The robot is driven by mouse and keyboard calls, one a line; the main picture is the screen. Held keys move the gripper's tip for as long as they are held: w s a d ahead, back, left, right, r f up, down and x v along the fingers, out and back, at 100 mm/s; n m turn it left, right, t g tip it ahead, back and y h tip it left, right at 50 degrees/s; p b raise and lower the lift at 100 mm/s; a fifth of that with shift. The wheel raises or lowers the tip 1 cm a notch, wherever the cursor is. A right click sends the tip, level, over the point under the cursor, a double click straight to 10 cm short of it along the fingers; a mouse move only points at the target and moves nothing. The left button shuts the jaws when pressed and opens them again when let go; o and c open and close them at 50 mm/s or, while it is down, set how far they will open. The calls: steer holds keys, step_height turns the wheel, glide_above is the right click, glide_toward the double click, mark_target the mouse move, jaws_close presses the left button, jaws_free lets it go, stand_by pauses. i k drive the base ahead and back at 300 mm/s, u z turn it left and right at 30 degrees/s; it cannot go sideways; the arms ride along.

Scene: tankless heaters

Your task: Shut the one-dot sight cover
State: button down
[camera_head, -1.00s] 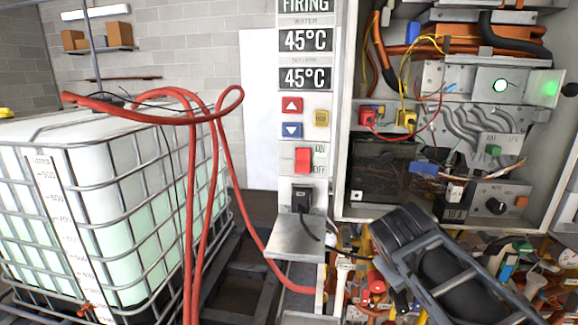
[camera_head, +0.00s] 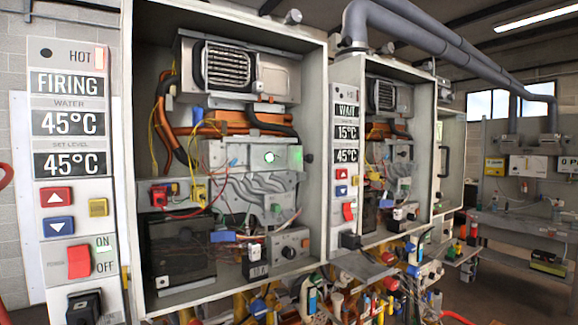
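The left open heater (camera_head: 328,200) shows a round sight port (camera_head: 269,157), uncovered and glowing green-white, on a grey panel at its middle. A small dark round piece (camera_head: 309,158) sits at the right of that panel; I cannot tell if it is the sight cover. The second open heater (camera_head: 347,95) to the right has a similar panel with a small dark round spot (camera_head: 404,153), too small to make out. No dot marks can be read, so I cannot tell which cover has one dot. My gripper is out of view.
The left control panel (camera_head: 75,190) reads FIRING and 45°C. The second panel (camera_head: 346,150) reads WAIT, 15°C and 45°C. Valves and pipes (camera_head: 310,300) crowd below the heaters. A workbench (camera_head: 520,215) stands at the far right, with open room before it.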

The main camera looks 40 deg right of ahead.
mark_target(295, 158)
steer(key=k, duration=1.65)
steer(key=z, duration=1.25)
steer(key=i, duration=1.85)
steer(key=u, duration=1.45)
